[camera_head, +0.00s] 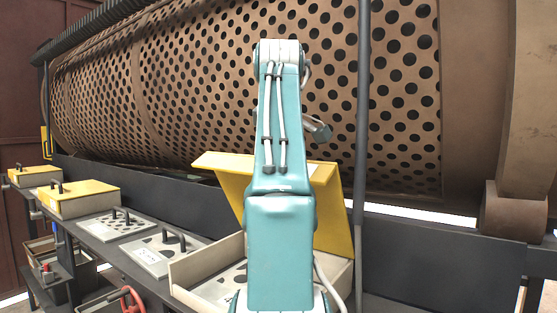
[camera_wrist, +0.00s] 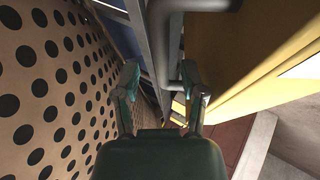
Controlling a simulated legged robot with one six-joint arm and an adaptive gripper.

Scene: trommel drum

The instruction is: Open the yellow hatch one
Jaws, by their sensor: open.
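The yellow hatch (camera_head: 331,200) stands raised, its lid tilted up above an open pale box (camera_head: 192,272). My arm covers its middle in the head view. In the wrist view the hatch's yellow face (camera_wrist: 240,50) fills the upper right. A grey bent handle (camera_wrist: 168,40) runs beside that face. My gripper (camera_wrist: 160,78) is open, with its two fingers apart. The handle lies between or just beyond the fingertips; I cannot tell whether it touches them. My fingers are not clearly visible in the head view.
The perforated drum (camera_head: 200,95) stands close behind the hatch and fills the wrist view's left side. A dark upright post (camera_head: 361,130) stands right of the hatch. Two yellow closed hatches (camera_head: 80,199) (camera_head: 35,175) and grey handled plates (camera_head: 155,252) line the bench at left.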

